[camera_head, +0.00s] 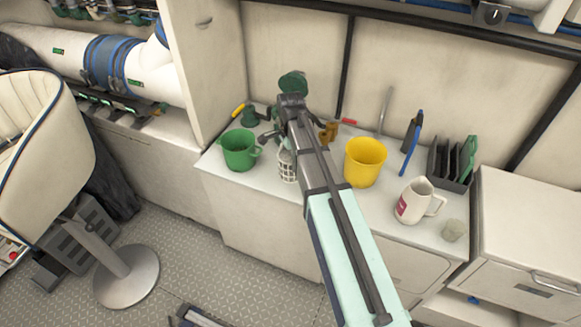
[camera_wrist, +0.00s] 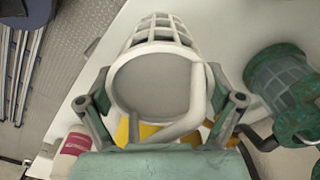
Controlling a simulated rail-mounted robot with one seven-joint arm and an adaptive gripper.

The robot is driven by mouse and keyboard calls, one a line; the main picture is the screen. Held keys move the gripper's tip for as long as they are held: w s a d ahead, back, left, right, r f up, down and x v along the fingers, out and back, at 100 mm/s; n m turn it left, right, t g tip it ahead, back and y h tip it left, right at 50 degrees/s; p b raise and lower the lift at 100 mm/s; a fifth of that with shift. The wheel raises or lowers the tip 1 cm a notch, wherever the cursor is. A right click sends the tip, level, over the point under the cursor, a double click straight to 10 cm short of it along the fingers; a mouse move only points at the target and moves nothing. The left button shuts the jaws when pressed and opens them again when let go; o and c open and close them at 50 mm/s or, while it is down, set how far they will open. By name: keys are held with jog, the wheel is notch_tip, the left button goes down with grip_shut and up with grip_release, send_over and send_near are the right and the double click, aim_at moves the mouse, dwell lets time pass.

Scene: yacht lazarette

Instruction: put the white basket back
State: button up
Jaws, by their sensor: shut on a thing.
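The white basket (camera_head: 287,166), with lattice walls, is at the counter's front part, just left of my arm in the head view. In the wrist view the white basket (camera_wrist: 158,28) fills the space between my fingers, its round closed face and looped white handle toward the camera. My gripper (camera_wrist: 165,105) is shut on it, one finger at each side. In the head view my gripper (camera_head: 281,139) is partly hidden by my arm. I cannot tell whether the basket touches the counter.
On the counter (camera_head: 222,176) stand a green pitcher (camera_head: 239,150) to the left, a yellow bucket (camera_head: 364,163), a white jug (camera_head: 413,202) and a black rack (camera_head: 447,165) to the right. A dark green latticed object (camera_wrist: 282,80) is close right in the wrist view.

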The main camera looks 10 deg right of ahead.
jog(key=shift+f+p, duration=0.35)
jog(key=shift+f, duration=2.3)
jog(key=shift+f, duration=0.2)
jog(key=o, duration=0.9)
jog(key=shift+c, duration=0.2)
jog(key=shift+r, duration=0.1)
notch_tip(320, 180, up, 12)
jog(key=shift+r+b, duration=0.15)
jog(key=shift+b, duration=0.95)
